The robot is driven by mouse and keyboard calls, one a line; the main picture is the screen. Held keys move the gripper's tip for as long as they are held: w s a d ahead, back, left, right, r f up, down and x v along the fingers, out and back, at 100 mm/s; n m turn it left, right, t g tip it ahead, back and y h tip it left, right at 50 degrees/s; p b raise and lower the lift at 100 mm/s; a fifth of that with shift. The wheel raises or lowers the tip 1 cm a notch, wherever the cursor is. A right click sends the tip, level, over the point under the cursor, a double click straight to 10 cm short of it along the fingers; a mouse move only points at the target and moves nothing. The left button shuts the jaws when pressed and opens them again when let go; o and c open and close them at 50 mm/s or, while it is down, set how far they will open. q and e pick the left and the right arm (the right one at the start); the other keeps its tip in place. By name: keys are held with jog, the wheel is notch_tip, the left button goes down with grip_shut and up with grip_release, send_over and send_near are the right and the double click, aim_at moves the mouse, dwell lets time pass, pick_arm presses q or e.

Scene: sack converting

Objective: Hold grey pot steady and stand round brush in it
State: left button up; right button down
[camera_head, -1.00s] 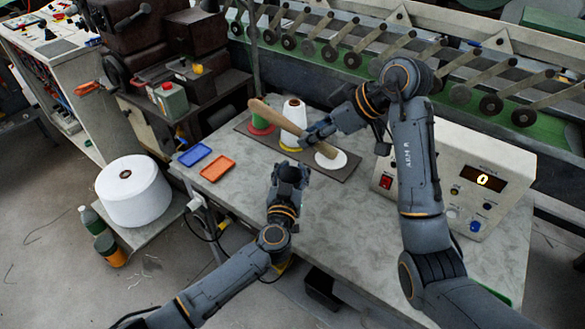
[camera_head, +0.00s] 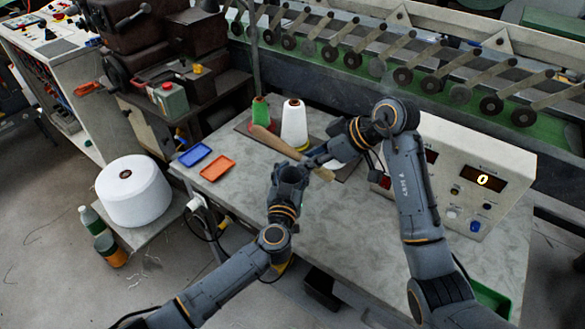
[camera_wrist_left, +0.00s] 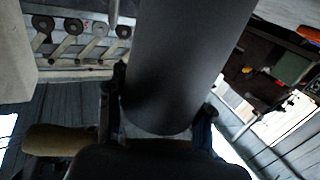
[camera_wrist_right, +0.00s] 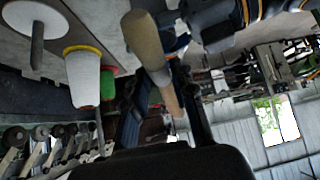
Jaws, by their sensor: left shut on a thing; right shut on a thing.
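My left gripper (camera_head: 290,172) is shut on the dark grey pot (camera_wrist_left: 190,60), which fills the middle of the left wrist view between the fingers. In the head view I cannot clearly tell the pot from the gripper. My right gripper (camera_head: 316,158) is shut on the round brush (camera_head: 275,142), a tan wooden rod held tilted, close behind the left gripper. The brush (camera_wrist_right: 148,45) slants between the fingers in the right wrist view. A tan rounded end, probably the brush (camera_wrist_left: 58,138), shows at lower left in the left wrist view. The pot's opening is not clearly visible.
A white cone spool (camera_head: 294,125) and a green spool (camera_head: 260,108) stand on a dark board behind. A blue tray (camera_head: 195,154) and an orange tray (camera_head: 217,168) lie to the left. A control box (camera_head: 480,175) stands at right. The front table is clear.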

jog(key=shift+f, duration=1.85)
jog(key=c, duration=1)
grip_release()
jog(key=shift+v, duration=4.05)
